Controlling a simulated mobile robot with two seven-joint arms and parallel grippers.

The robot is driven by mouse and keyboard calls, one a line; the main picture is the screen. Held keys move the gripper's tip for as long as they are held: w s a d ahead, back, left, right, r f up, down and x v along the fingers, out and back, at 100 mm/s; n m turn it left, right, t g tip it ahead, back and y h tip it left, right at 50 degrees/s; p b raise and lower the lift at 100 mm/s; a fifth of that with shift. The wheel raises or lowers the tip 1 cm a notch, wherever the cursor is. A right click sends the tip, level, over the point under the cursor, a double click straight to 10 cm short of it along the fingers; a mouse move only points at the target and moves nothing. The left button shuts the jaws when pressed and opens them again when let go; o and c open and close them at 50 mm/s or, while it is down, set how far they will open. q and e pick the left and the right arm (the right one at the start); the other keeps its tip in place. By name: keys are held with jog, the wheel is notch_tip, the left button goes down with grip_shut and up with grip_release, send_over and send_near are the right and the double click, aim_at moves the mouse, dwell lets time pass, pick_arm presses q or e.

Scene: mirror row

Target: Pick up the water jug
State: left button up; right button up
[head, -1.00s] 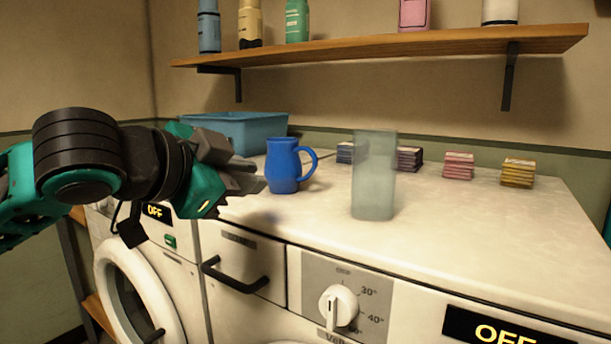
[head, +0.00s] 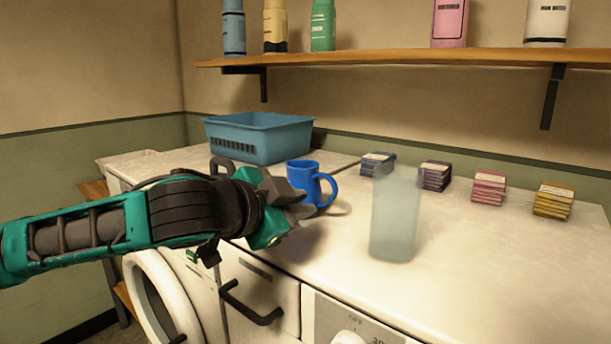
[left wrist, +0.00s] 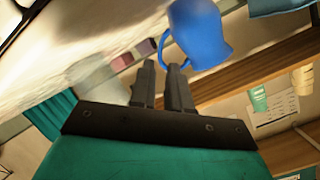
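The water jug, blue with a handle on its right side (head: 311,184), stands upright on the white counter top (head: 480,270). My left gripper (head: 298,207) is just in front and to the left of it, its fingers pointing toward the jug and hiding part of its lower left side. In the left wrist view, the jug (left wrist: 199,35) shows beyond the fingertips of the left gripper (left wrist: 162,66), its handle closest to them. I cannot tell whether a fingertip touches the jug. My right gripper is out of view.
A tall translucent tumbler (head: 395,215) stands right of the jug. Several small stacks, such as a pink one (head: 488,187) and a yellow one (head: 553,200), line the back. A blue basket (head: 259,138) is behind left. A wooden shelf (head: 400,57) with bottles hangs above.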

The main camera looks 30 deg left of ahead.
aim_at(328, 201)
pick_arm(q)
jog(key=shift+x, duration=3.8)
jog(key=shift+r, duration=0.1)
jog(key=shift+c, duration=0.4)
grip_shut()
